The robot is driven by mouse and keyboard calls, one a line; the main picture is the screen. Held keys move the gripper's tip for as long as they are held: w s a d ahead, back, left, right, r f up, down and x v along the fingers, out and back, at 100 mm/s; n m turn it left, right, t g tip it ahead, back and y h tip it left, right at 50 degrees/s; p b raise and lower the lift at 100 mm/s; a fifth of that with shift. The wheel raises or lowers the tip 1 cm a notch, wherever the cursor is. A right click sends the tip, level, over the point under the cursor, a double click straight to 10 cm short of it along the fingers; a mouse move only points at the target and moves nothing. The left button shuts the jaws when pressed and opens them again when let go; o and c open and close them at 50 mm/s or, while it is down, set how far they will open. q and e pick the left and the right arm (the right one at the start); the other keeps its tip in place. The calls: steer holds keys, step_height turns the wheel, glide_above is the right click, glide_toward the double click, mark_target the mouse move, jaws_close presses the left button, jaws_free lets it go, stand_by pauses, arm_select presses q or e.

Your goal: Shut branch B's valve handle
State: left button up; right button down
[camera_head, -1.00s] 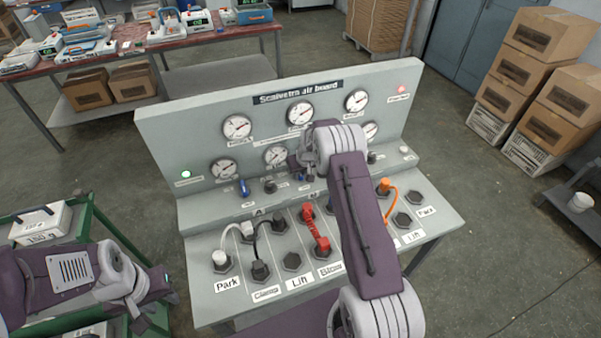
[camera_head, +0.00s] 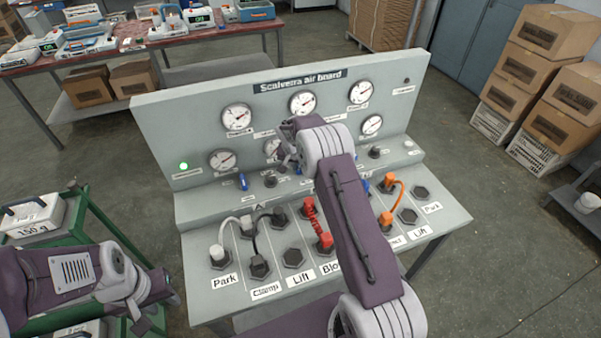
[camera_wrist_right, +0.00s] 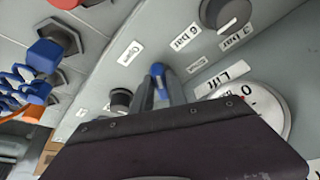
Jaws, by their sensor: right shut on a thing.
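My right gripper (camera_wrist_right: 160,92) is shut on a blue valve handle (camera_wrist_right: 158,70) on the grey air board, seen in the right wrist view. A dark round knob (camera_wrist_right: 121,98) sits just left of it. In the head view my right wrist and forearm cover the middle of the board (camera_head: 160,125), hiding this handle and most of the gripper. Another blue handle (camera_head: 243,182) shows uncovered at the left, above the A section. My left arm lies low at the left, away from the board; its gripper's fingers cannot be made out clearly.
The sloping panel carries capped ports, a white hose, a black hose (camera_head: 259,268), a red coiled hose (camera_head: 317,225) and an orange hose (camera_head: 401,190). A green cart (camera_head: 50,248) stands left. Boxes (camera_head: 556,85) are stacked at the right.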

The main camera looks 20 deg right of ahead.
steer(key=m, duration=0.1)
steer(key=m+h+b, duration=0.1)
steer(key=shift+w+a+f+m+g, duration=0.1)
steer(key=shift+w+a+m+g, duration=0.05)
steer(key=shift+a+m+g, duration=0.15)
arm_select(q)
steer(key=shift+f, duration=1.15)
arm_select(e)
steer(key=shift+w+m+g, duration=0.15)
steer(key=shift+m+g, duration=0.35)
steer(key=shift+m, duration=0.9)
steer(key=c, duration=1.3)
jaws_free()
steer(key=shift+a, duration=0.1)
